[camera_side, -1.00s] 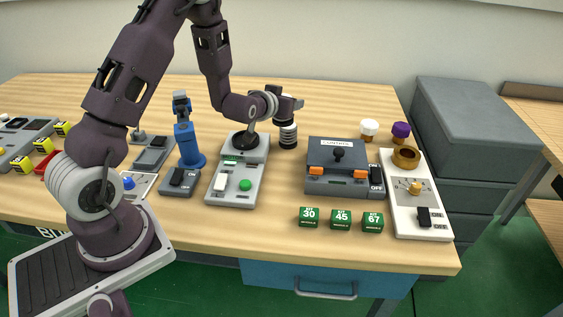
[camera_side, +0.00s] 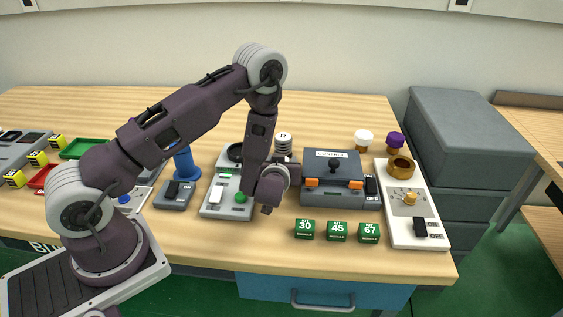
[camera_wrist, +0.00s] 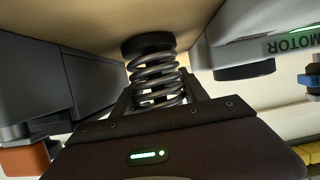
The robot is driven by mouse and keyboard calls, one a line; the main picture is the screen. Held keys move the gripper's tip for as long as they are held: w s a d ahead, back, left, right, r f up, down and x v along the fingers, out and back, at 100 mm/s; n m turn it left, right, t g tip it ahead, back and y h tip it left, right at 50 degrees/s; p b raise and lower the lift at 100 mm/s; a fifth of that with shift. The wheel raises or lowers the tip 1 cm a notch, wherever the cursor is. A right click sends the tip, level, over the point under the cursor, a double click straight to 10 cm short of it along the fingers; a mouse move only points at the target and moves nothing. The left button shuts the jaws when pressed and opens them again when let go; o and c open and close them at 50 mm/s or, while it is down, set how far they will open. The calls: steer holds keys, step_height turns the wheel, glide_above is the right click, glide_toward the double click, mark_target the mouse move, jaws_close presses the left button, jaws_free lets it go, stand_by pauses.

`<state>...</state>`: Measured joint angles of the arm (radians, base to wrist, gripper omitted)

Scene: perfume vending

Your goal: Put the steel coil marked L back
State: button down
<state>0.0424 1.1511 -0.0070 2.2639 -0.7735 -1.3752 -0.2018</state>
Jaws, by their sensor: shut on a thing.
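My gripper (camera_side: 267,208) is low in the gap between the motor panel and the dark grey control box in the side view. In the wrist view its fingers (camera_wrist: 158,92) are shut around a dark steel coil (camera_wrist: 154,72) with a black end disc. No mark shows on this coil, and the side view does not show it clearly. I cannot tell whether its end touches the table. Another coil (camera_side: 284,143) with a white top, seemingly marked H, stands behind my wrist, apart from the gripper.
The motor panel (camera_side: 215,210) is close on the left and the control box (camera_side: 333,163) with orange blocks close on the right. Several green kit cubes (camera_side: 337,231) stand in front of the box. A white panel with a brass ring (camera_side: 401,167) is further right. The front table strip is clear.

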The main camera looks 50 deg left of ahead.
steer(key=c, duration=0.6)
jaws_free()
steer(key=shift+f, duration=0.15)
steer(key=shift+s+d+r, duration=0.15)
steer(key=shift+r, duration=0.15)
steer(key=v, duration=1.1)
steer(key=shift+s+d+r, duration=0.1)
steer(key=shift+s+d, duration=0.1)
